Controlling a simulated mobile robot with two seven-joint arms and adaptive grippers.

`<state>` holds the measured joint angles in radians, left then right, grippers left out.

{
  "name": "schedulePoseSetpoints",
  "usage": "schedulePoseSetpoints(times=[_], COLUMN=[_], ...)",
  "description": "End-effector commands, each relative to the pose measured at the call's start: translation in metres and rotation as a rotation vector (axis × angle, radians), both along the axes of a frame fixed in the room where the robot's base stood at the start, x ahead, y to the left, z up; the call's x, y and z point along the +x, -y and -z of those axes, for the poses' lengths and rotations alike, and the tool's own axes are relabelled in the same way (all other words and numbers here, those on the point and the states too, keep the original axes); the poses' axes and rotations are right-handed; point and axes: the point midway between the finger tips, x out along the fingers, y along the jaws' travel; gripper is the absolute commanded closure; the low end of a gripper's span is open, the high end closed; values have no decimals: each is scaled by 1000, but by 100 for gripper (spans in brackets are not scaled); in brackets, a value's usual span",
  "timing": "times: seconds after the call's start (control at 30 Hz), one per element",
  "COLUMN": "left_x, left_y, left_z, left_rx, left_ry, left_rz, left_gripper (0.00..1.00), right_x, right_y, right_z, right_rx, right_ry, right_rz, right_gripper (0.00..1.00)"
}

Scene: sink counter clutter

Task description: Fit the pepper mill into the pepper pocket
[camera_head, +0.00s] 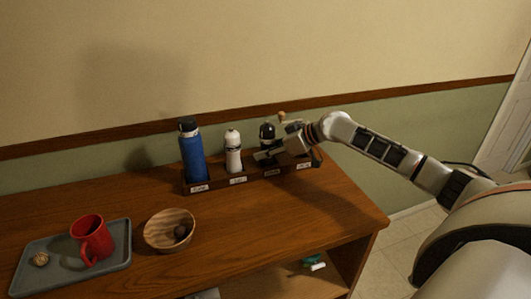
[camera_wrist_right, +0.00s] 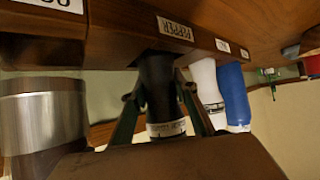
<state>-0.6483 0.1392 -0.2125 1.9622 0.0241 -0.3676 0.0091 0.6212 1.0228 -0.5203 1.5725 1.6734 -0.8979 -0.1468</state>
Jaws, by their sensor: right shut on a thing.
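The black pepper mill (camera_head: 267,131) stands roughly upright at the pepper pocket of the dark wooden rack (camera_head: 205,188). Its lower part is hidden by my gripper in the head view. My right gripper (camera_head: 268,155) is shut on the mill. In the right wrist view, which is upside down, the dark mill (camera_wrist_right: 158,88) is between the fingers of my right gripper (camera_wrist_right: 160,105). Its lower end goes behind the rack wall bearing the PEPPER label (camera_wrist_right: 175,28); I cannot tell how deep it sits. My left gripper is not in view.
A blue bottle (camera_head: 193,157) and a white mill (camera_head: 233,155) stand in pockets to the left. A metallic cylinder (camera_wrist_right: 40,108) is close on the other side. A wooden bowl (camera_head: 158,240) and a tray (camera_head: 28,285) with a red mug (camera_head: 90,240) are at front left.

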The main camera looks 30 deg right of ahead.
Motion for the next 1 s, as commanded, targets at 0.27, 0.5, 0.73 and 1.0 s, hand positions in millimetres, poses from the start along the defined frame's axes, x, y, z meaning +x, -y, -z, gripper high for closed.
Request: schedulePoseSetpoints(times=[0.27,0.5,0.73,1.0], left_x=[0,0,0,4], left_y=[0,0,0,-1], left_z=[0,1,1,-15], left_rx=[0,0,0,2], left_ry=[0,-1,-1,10], left_rz=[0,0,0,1], left_gripper=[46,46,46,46], right_x=[0,0,0,-1], right_y=[0,0,0,-4], right_z=[2,4,3,-9], right_rx=[0,-1,-1,0], right_ry=[3,2,2,5], right_rz=[0,0,0,1], right_gripper=[100,55,55,55])
